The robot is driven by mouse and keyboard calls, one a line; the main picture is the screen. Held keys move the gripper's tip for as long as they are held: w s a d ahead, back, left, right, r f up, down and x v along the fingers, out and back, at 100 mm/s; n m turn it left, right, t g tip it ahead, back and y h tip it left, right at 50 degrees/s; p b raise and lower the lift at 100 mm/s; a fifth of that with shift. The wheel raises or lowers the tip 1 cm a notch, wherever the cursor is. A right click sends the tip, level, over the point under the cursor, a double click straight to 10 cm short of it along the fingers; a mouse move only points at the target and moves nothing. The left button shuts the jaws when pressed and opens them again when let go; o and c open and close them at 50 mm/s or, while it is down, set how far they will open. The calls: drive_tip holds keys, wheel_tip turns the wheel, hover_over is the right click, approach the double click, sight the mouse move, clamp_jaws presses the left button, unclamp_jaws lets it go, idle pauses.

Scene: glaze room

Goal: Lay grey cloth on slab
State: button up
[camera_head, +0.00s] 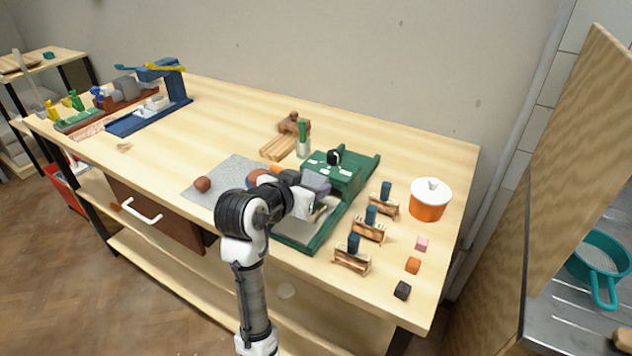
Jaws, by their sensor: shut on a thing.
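My gripper (317,210) is over the green press-like frame (318,240), near its middle. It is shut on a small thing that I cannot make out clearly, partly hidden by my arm. A pale grey slab-like surface (296,229) lies inside the frame, below and in front of my gripper. A flat grey speckled sheet (222,178) lies on the table left of my arm. I cannot tell whether it is cloth or a board. A brown ball (202,184) rests on it, and my arm hides its right part.
Several wooden stands with blue tops (369,229) stand right of the frame. Wooden pieces (279,147) lie behind. The table's left-middle is mostly clear.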

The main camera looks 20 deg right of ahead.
drive_tip(key=shift+f+b, duration=1.4)
drive_tip(key=shift+f, duration=0.4)
drive_tip(key=o, duration=1.1)
drive_tip(key=shift+c, duration=0.2)
